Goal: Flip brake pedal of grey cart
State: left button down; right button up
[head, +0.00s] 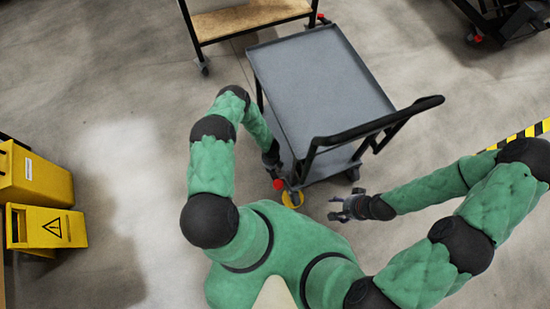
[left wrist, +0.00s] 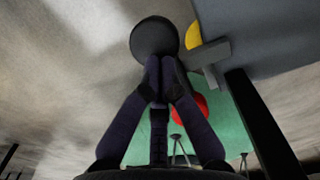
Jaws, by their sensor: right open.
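The grey cart (head: 318,75) stands ahead of me, with its black push handle (head: 375,125) toward the right. A red brake pedal (head: 279,184) shows at its near left corner, beside a yellow wheel part (head: 292,198). In the left wrist view, a red part (left wrist: 190,107) lies behind my left gripper's right finger. My left gripper (left wrist: 160,65) has its fingers drawn together, with their tips in front of a dark round disc (left wrist: 153,37). In the head view it is partly hidden beside the cart's corner. My right gripper (head: 337,207) is open and empty, right of the yellow wheel part.
A wood-topped cart (head: 250,17) stands close behind the grey cart. Yellow bins (head: 35,176) and a yellow warning box (head: 47,228) are at the left. Yellow-black floor tape (head: 530,131) lies at the right. The floor left of the cart is clear.

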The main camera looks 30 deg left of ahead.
notch_tip(320, 180, up, 6)
jog(key=p, duration=0.5)
jog(key=shift+p, duration=0.4)
jog(key=shift+f, duration=0.1)
dwell(0.5)
